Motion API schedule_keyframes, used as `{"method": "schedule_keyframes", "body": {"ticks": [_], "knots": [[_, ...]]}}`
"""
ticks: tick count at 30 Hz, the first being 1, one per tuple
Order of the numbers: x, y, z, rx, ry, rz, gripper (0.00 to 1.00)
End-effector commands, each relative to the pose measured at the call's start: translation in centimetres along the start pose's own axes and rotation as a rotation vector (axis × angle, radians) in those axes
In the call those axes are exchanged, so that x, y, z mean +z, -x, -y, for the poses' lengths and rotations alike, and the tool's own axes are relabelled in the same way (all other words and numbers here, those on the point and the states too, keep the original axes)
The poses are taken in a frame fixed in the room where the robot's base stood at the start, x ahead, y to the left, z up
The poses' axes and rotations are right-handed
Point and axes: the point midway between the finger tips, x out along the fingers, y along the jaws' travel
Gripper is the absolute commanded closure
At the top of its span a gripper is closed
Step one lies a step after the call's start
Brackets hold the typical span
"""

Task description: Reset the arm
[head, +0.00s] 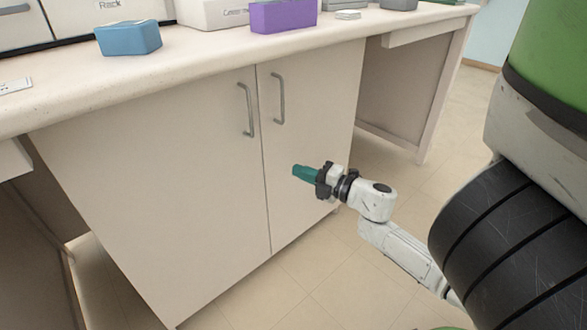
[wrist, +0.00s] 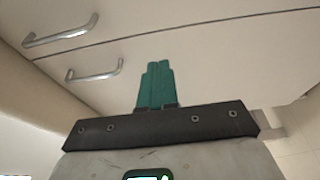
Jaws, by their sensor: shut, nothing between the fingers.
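My gripper (head: 297,171) has green fingers and is shut with nothing between them. In the head view it is held out in front of the cabinet doors, below the bench top and lower than the two door handles. In the wrist view the closed green fingers (wrist: 157,68) point toward the pale doors. My arm reaches in from the lower right, its white links bent at the wrist.
A pale cabinet (head: 190,190) has two metal handles (head: 246,109). On the bench top (head: 195,60) stand a blue box (head: 128,38), a purple box (head: 283,16) and a white box (head: 212,14). Open floor (head: 330,285) lies in front of the cabinet.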

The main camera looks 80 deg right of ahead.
Motion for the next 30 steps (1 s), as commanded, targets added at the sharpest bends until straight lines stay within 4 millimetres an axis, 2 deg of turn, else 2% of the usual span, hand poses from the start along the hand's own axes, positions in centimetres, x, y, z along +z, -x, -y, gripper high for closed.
{"method": "schedule_keyframes", "body": {"ticks": [7,13,24,30], "knots": [[2.2,3.8,-0.1,-0.003,0.0,0.005,1.0],[3.1,5.6,-0.1,-0.002,0.0,0.003,1.0],[3.3,6.0,0.1,-0.001,-0.004,0.005,1.0],[2.5,4.5,1.4,-0.023,-0.114,0.108,1.0]]}}
